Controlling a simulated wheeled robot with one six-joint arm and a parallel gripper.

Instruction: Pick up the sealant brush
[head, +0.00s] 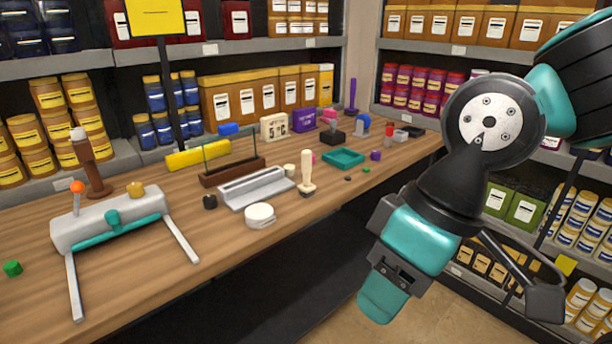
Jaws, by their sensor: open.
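No thing in view is marked as the sealant brush, and I cannot tell for sure which it is. A cream upright tool (307,172) with a slim handle and wider foot stands near the front edge of the wooden bench. A brown upright tool (91,165) with a pale tip stands at the bench's left, behind a white device (108,222) with a teal bar. My gripper (458,302) hangs low at the right, off the bench's front edge. It is open, with nothing seen in it, and is apart from both tools.
The wooden bench (195,225) also holds a round white tin (260,214), a grey slotted tray (256,188), a brown rack (232,170) and a teal tray (343,158). Stocked shelves stand behind and at the right. The front strip of the bench is mostly clear.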

